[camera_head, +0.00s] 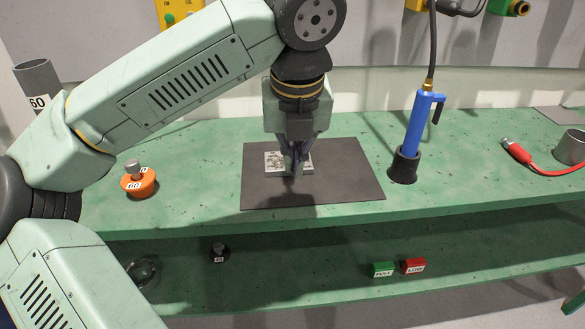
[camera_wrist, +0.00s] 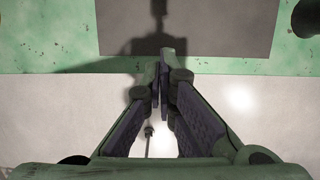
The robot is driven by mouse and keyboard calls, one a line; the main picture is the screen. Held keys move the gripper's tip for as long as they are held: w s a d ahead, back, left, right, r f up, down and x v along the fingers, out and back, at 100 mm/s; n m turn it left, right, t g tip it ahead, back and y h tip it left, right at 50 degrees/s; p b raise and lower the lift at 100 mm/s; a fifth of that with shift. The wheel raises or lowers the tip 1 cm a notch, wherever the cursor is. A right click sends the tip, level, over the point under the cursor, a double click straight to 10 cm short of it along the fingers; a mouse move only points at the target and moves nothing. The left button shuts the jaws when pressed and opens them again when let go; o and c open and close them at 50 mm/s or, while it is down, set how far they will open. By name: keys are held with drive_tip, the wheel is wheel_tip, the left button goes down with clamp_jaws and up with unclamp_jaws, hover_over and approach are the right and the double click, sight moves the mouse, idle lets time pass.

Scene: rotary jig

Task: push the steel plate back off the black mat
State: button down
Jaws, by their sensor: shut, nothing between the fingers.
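The steel plate (camera_head: 273,161) is a small light grey slab with a mottled top. It lies on the black mat (camera_head: 340,185), towards the mat's back, left of its middle. My gripper (camera_head: 297,174) is shut and empty, with its fingers pointing down. In the head view it covers the middle of the plate. I cannot tell its height or whether it touches anything. In the wrist view the shut fingers (camera_wrist: 160,65) show against the bench edge, with the mat (camera_wrist: 225,25) above them. The plate is not visible there.
A blue tool (camera_head: 420,125) in a black foot stands right of the mat. An orange-based weight (camera_head: 139,183) sits to the left. A red-handled cable (camera_head: 517,152) and a grey cup (camera_head: 571,147) are at far right. The bench directly behind the mat looks clear.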

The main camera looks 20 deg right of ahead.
sight(290, 184)
drive_tip(key=p+x, duration=0.1)
drive_tip(key=x, duration=0.7)
drive_tip(key=shift+f+p, duration=0.35)
drive_tip(key=shift+w+d+r+p, duration=0.1)
drive_tip(key=shift+w+d+p, duration=0.1)
drive_tip(key=shift+w+p, duration=0.3)
drive_tip(key=shift+w+d+r+p, duration=0.1)
drive_tip(key=shift+w+d+p, duration=0.1)
drive_tip(key=shift+w, duration=0.55)
drive_tip(key=shift+w+d+f, duration=0.15)
drive_tip(key=shift+w+f, duration=0.05)
drive_tip(key=shift+w, duration=0.5)
drive_tip(key=w+d+b, duration=0.1)
drive_tip(key=w, duration=0.4)
drive_tip(key=w+d, duration=0.2)
drive_tip(key=w, duration=0.3)
drive_tip(key=w+d+b, duration=0.1)
drive_tip(key=w, duration=0.4)
drive_tip(key=shift+d+r+b, duration=0.1)
drive_tip(key=shift+d+b, duration=0.1)
drive_tip(key=shift+b, duration=0.15)
drive_tip(key=shift+w, duration=0.3)
drive_tip(key=shift+s, duration=0.1)
